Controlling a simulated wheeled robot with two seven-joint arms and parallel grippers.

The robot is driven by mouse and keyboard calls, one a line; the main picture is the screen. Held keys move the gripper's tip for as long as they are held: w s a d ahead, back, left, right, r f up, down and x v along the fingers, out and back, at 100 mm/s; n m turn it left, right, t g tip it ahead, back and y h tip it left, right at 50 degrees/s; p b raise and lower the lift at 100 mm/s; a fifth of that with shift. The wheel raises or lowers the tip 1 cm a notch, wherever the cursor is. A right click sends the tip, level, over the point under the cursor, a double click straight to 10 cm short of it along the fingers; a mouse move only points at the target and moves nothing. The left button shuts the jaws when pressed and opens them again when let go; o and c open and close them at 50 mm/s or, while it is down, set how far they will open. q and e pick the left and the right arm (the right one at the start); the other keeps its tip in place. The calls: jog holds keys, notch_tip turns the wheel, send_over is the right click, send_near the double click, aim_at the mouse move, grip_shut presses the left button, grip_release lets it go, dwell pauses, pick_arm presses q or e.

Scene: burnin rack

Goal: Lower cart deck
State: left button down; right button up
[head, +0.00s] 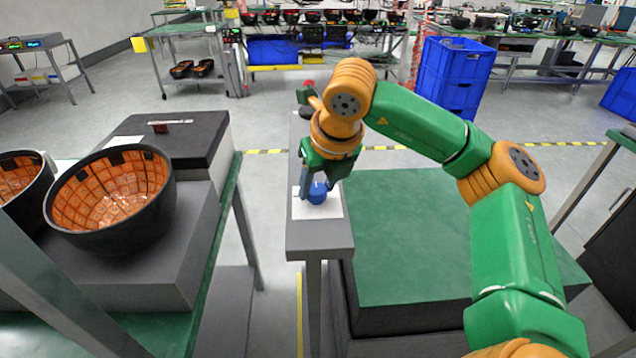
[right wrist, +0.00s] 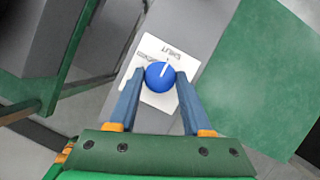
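A blue knob (head: 317,193) stands on a white label plate (head: 331,208) on top of a narrow grey post (head: 320,238). My right gripper (right wrist: 161,76) has one finger on each side of the knob, with no clear gap visible. A broad green deck (head: 400,235) with dark sides lies just right of the post; I cannot tell its height exactly. My left gripper is not in view.
At left, a green-edged table carries grey blocks, a dark box (head: 165,135) and black bowls with orange insides (head: 112,200). Blue crates (head: 455,75) stand behind my right arm. A red button (head: 309,84) shows beyond the gripper. Open floor lies behind the post.

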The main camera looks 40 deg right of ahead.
grip_shut()
